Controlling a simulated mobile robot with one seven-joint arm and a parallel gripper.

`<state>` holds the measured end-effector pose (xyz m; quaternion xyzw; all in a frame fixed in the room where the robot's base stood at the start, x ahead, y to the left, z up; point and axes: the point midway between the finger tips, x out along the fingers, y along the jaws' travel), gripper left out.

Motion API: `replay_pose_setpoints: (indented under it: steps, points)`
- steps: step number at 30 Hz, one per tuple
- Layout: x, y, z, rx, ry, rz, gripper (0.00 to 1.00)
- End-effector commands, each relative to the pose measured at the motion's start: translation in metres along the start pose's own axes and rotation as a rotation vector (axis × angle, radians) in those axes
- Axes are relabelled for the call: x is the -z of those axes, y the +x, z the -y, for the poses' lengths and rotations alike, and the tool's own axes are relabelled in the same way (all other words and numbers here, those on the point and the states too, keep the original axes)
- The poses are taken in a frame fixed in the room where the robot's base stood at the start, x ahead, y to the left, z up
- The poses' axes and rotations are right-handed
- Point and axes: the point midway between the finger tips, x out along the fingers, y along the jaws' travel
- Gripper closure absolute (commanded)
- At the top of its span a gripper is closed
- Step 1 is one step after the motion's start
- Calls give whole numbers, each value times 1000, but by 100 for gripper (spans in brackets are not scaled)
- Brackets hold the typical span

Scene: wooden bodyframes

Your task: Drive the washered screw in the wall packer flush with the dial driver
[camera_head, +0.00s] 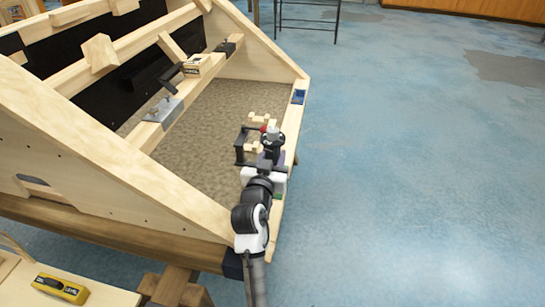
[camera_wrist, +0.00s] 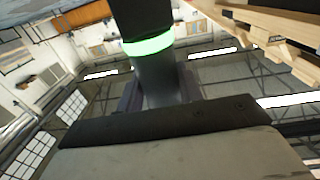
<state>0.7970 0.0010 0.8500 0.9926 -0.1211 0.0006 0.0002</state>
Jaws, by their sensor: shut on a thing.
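My gripper (camera_head: 269,158) is over the right-hand rail of the wooden frame, beside small pale wood blocks. In the wrist view, my gripper (camera_wrist: 160,92) is shut on a dark cylindrical tool with a glowing green ring, which looks like the dial driver (camera_wrist: 149,45). The driver points away from the palm, with the ceiling and windows behind it. Pale wood blocks (camera_head: 256,117) lie just beyond my gripper; I cannot tell which is the wall packer. The washered screw cannot be made out, and my arm hides part of this spot.
A small blue item (camera_head: 299,97) sits farther up the right rail (camera_head: 287,142). A metal plate (camera_head: 164,111) and a small box (camera_head: 197,65) are on the inner beam. The blue floor (camera_head: 420,190) at right is clear.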

Motion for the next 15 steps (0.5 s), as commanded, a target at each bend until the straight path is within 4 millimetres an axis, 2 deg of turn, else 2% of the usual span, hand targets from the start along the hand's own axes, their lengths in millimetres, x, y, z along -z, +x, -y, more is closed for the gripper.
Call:
replay_pose_setpoints:
  steps: [15]
  points:
    - [6, 0, 0, 0, 1, -5, 93]
